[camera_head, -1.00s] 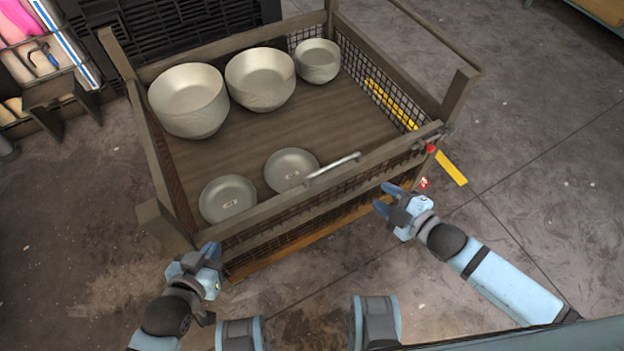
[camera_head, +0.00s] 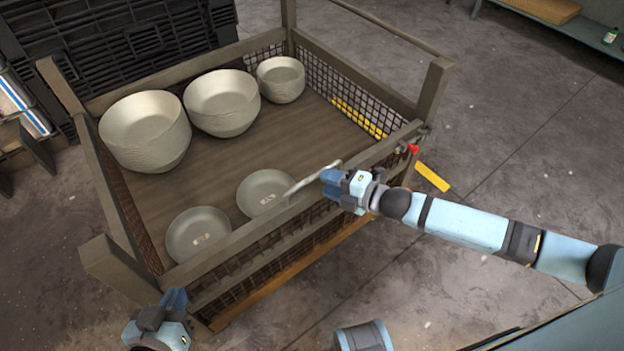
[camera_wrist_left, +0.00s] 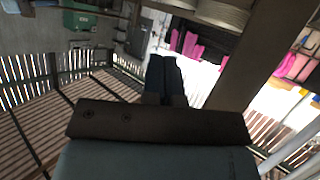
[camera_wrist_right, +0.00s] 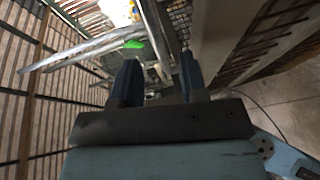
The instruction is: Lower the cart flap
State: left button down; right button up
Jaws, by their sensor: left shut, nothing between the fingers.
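The cart (camera_head: 70,100) is a brown frame with mesh sides. Its front flap (camera_head: 232,243) stands up, with a wooden top rail.
Three deep bowls (camera_head: 146,132) stand at the back of the cart, and two shallower ones (camera_head: 197,234) stand close behind the flap. A red part (camera_head: 412,149) is at the flap's right end. A yellow strip (camera_head: 432,177) lies on the floor to the right. A shelf (camera_head: 560,25) stands at top right.

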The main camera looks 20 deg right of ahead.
aim_at(312, 176)
jog(key=x, duration=0.4)
jog(key=shift+w+a+f+b, duration=0.15)
jog(key=shift+w+a+b, duration=0.1)
jog(key=shift+w+b, duration=0.1)
pick_arm(q)
jog(key=shift+w+d+r+t+h, duration=0.2)
jog(key=shift+d+r+t, duration=0.1)
jog(key=shift+r, duration=0.2)
jog(key=shift+w+d+r+t+h, duration=0.2)
jog(key=shift+d+r+t, duration=0.1)
jog(key=shift+r, duration=0.2)
pick_arm(e)
jog(key=shift+w+a, duration=0.1)
jog(key=shift+a, duration=0.05)
grip_shut()
